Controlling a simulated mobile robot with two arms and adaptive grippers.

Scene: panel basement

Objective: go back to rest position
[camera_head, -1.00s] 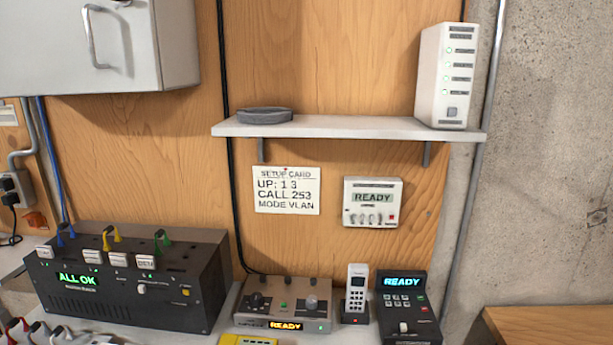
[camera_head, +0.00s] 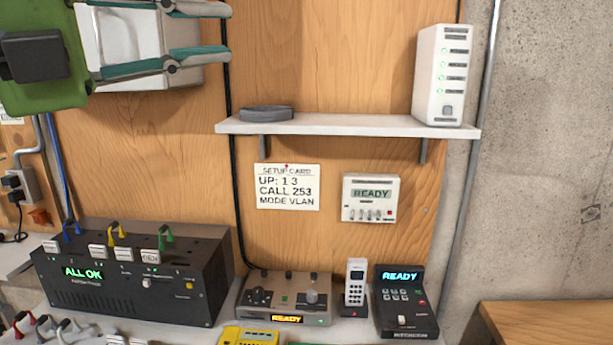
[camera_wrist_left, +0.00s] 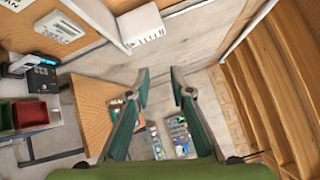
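My left gripper (camera_head: 222,32) comes in at the upper left of the head view, in front of the white wall cabinet (camera_head: 135,45). Its two teal fingers are spread apart with nothing between them. In the left wrist view the same gripper (camera_wrist_left: 160,85) shows its fingers apart and empty, above the floor. My right gripper is in neither view.
Below stand a black panel box (camera_head: 130,275), a grey console (camera_head: 285,298), a handset (camera_head: 355,285) and a black phone unit (camera_head: 405,300). A wooden surface (camera_head: 550,325) is at lower right.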

